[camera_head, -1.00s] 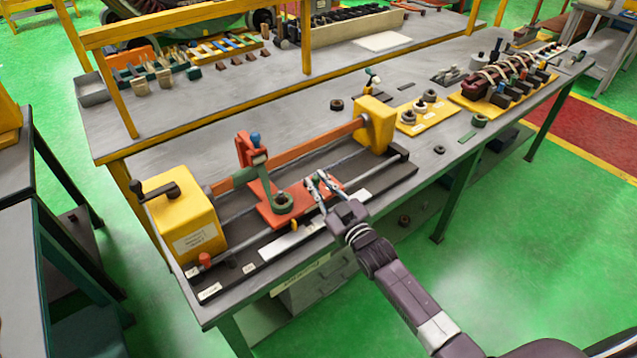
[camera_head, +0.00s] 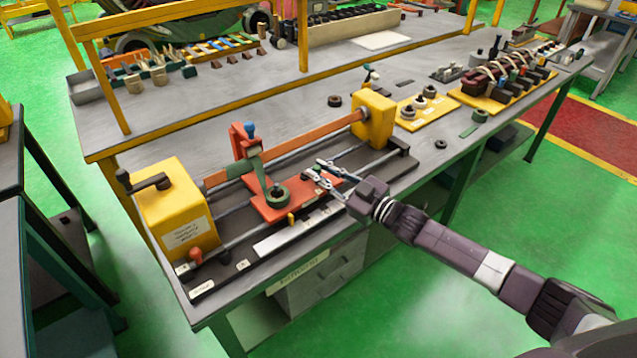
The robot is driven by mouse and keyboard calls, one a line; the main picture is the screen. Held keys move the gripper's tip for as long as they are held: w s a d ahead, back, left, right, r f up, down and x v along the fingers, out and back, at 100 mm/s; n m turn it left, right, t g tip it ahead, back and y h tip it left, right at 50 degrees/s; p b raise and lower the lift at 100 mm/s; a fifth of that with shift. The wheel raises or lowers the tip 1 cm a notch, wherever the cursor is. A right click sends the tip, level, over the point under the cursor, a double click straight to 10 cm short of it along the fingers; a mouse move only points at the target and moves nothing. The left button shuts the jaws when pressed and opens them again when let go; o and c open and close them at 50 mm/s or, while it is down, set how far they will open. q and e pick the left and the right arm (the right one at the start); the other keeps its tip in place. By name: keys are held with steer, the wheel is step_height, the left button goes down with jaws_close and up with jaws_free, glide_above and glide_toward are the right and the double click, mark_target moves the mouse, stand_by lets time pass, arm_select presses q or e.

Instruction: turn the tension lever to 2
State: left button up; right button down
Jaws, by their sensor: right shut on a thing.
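Small pale marks show on the carriage beside the fingertips, too small to read. My left gripper is not in view.
A yellow box with a crank (camera_head: 178,207) stands at the left end of the machine and a yellow block (camera_head: 373,117) at the right end. Rails run between them. A yellow tray with rings (camera_head: 428,108) lies to the right. Bare tabletop lies behind the machine.

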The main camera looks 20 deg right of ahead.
steer(key=shift+w+d+f+n+g+y+b, duration=0.1)
steer(key=shift+w+d+n+g+y+b, duration=0.15)
steer(key=shift+n+g+y+b, duration=0.45)
steer(key=shift+w+d+r+n+g+y+b, duration=0.15)
steer(key=shift+n+g+y+b, duration=0.25)
steer(key=shift+y+b, duration=0.5)
steer(key=shift+w+d+f+n+g+y+b, duration=0.15)
steer(key=shift+w+d+n+g+y+b, duration=0.15)
steer(key=shift+n+g+y+b, duration=0.5)
steer(key=shift+w+d+b, duration=0.1)
steer(key=shift+b, duration=0.65)
steer(key=shift+g, duration=0.3)
steer(key=c, duration=1.8)
jaws_free()
steer(key=v, duration=1.2)
